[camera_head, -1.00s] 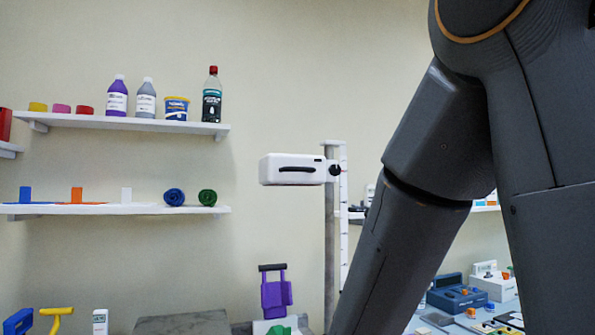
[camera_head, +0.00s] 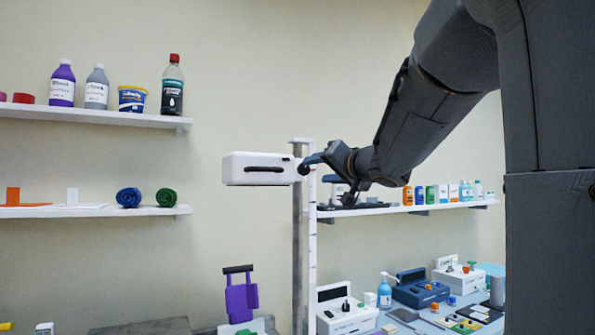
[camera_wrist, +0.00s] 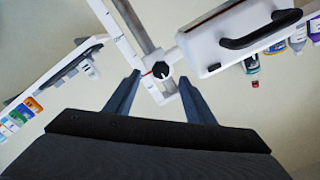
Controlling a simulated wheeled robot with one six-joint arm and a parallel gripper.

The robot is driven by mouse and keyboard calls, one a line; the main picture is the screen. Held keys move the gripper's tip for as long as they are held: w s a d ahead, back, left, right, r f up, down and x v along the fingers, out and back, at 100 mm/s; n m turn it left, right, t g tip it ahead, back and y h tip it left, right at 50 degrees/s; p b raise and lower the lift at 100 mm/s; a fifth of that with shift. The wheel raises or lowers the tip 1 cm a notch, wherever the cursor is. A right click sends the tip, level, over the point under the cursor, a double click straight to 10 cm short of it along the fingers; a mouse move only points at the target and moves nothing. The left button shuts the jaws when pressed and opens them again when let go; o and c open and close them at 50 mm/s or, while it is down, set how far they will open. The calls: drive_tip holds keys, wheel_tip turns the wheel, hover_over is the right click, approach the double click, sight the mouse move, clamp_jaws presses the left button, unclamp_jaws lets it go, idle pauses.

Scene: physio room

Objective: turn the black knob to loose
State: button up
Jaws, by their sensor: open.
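The black knob (camera_wrist: 161,70) sits on the side of a white box (camera_wrist: 225,45), where the box meets an upright post. It has a small pale mark on its face, and a red mark lies beside it on a white part. In the head view the knob (camera_head: 303,169) is small and dark at the right end of the white box (camera_head: 245,171). My gripper (camera_head: 316,160) is just right of it there. In the wrist view my gripper (camera_wrist: 160,77) is open, with one finger on each side of the knob. I cannot tell whether either finger touches it.
The grey post (camera_head: 297,240) and a white marked strip (camera_head: 312,240) stand below the box. A shelf (camera_head: 415,208) with bottles and cartons is behind my gripper. Another shelf (camera_head: 100,117) is at left. Wall space above the box is clear.

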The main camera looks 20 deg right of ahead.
sight(305, 169)
drive_tip(key=shift+w+r, duration=0.15)
drive_tip(key=shift+w, duration=1.8)
drive_tip(key=shift+w+r, duration=0.1)
drive_tip(key=shift+w, duration=1.85)
drive_tip(key=c, duration=1.1)
drive_tip(key=shift+o, duration=0.2)
drive_tip(key=shift+p, duration=0.3)
